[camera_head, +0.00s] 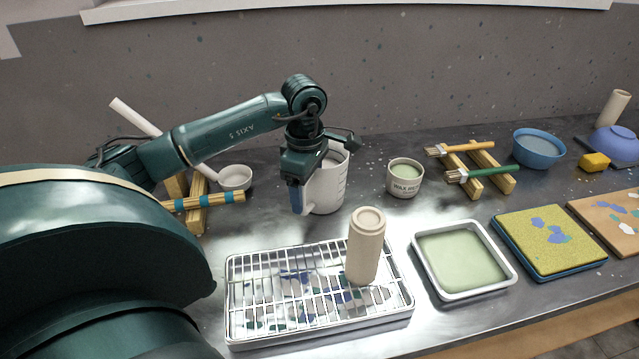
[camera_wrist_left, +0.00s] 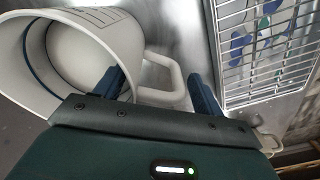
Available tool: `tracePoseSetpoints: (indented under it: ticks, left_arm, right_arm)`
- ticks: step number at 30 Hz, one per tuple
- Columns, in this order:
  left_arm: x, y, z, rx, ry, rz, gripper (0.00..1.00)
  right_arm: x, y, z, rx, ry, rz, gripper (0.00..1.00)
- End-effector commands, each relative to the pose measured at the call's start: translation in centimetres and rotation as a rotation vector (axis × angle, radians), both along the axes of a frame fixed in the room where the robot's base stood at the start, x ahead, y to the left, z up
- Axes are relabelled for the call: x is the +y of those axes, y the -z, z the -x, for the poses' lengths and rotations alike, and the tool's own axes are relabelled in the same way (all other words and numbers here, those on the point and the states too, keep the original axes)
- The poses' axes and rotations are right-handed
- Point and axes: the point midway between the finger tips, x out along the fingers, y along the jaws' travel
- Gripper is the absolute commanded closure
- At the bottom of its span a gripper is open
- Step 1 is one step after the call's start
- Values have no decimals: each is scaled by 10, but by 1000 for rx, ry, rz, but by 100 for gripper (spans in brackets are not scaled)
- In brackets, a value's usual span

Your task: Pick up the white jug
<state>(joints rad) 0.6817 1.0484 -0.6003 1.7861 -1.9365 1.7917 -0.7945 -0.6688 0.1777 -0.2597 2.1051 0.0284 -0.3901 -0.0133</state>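The white jug (camera_head: 328,185) stands upright on the dark metal table, behind the wire rack, with marks on its side and its handle to the left. My left gripper (camera_head: 300,208) is down at the handle side and hides part of the handle. In the left wrist view the jug (camera_wrist_left: 75,50) shows its open mouth at the left. The left gripper (camera_wrist_left: 160,85) is open there, with the jug's handle (camera_wrist_left: 170,70) between its two fingers. Some gap shows beside the right finger; whether the left finger touches the jug I cannot tell. My right gripper is not in view.
A beige cylinder (camera_head: 367,245) stands on the wire rack over a white tray (camera_head: 240,328) in front of the jug. A labelled cup (camera_head: 404,186) stands to the right. A small white bowl (camera_head: 235,178) and wooden brush rest (camera_head: 198,215) are left, near my arm.

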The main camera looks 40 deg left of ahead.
Motion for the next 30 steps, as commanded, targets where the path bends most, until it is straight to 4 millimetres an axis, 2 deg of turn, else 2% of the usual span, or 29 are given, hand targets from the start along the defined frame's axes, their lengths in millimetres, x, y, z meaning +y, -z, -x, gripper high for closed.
tracePoseSetpoints:
  ticks: [2,24,30]
  left_arm:
    - [0,0,0,0,0,0,38]
    - [0,0,1,3,1,1,98]
    - [0,-3,-1,-4,0,1,100]
  right_arm:
    - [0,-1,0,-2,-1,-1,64]
    - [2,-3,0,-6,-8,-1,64]
    - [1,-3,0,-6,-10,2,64]
